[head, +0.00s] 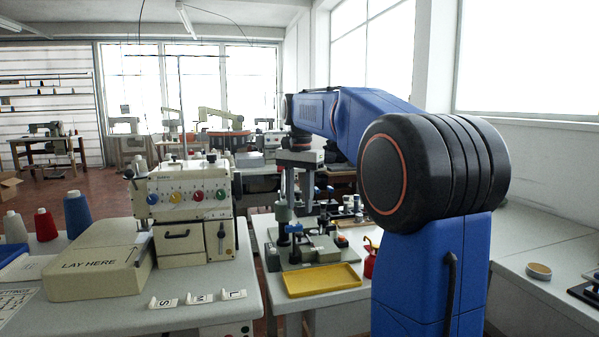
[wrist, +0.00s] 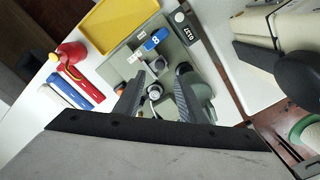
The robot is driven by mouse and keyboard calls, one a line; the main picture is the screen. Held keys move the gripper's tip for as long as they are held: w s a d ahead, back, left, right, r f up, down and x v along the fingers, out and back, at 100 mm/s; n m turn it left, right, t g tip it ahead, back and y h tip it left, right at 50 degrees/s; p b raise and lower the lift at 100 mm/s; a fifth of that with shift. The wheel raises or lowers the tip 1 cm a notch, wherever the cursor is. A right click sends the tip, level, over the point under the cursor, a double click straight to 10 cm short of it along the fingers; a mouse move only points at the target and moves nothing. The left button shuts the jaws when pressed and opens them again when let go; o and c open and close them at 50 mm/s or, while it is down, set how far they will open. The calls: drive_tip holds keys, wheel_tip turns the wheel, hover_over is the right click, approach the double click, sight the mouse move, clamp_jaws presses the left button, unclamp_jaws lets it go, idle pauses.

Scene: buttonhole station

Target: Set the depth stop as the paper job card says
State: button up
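My gripper (wrist: 160,74) is over a grey-green fixture; in the wrist view its two dark fingers stand apart. A round metal knob-like part (wrist: 154,91) shows between them, and no finger clearly touches it. In the head view the fixture (head: 312,250) stands on the middle table, partly below my arm. I cannot tell which part is the depth stop. A printed paper (head: 14,302) lies at the left edge, too small to read.
A yellow tray (head: 322,280) sits in front of the fixture, with a red can (head: 371,258) to its right. A cream machine with coloured knobs (head: 188,205), a "LAY HERE" box (head: 95,265) and S, M, L tags (head: 198,299) occupy the left table.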

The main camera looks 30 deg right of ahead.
wheel_tip(320, 180, up, 9)
idle(0.3)
idle(0.5)
drive_tip(key=s+a+f+n+t, duration=0.1)
drive_tip(key=s+a+f+n, duration=0.2)
drive_tip(key=s+a+f, duration=0.4)
drive_tip(key=s+a+f+n+t, duration=0.25)
drive_tip(key=s+f, duration=0.25)
drive_tip(key=s, duration=0.4)
drive_tip(key=s+a+f+n, duration=0.2)
drive_tip(key=s+f+n, duration=0.1)
drive_tip(key=s+f, duration=0.4)
drive_tip(key=s+a+f+n+t, duration=0.1)
drive_tip(key=s+a+f+n, duration=0.1)
drive_tip(key=s+f, duration=0.6)
wheel_tip(320, 180, down, 4)
drive_tip(key=shift+a+r+n, duration=0.1)
drive_tip(key=shift+a+n, duration=0.1)
drive_tip(key=shift+n, duration=0.65)
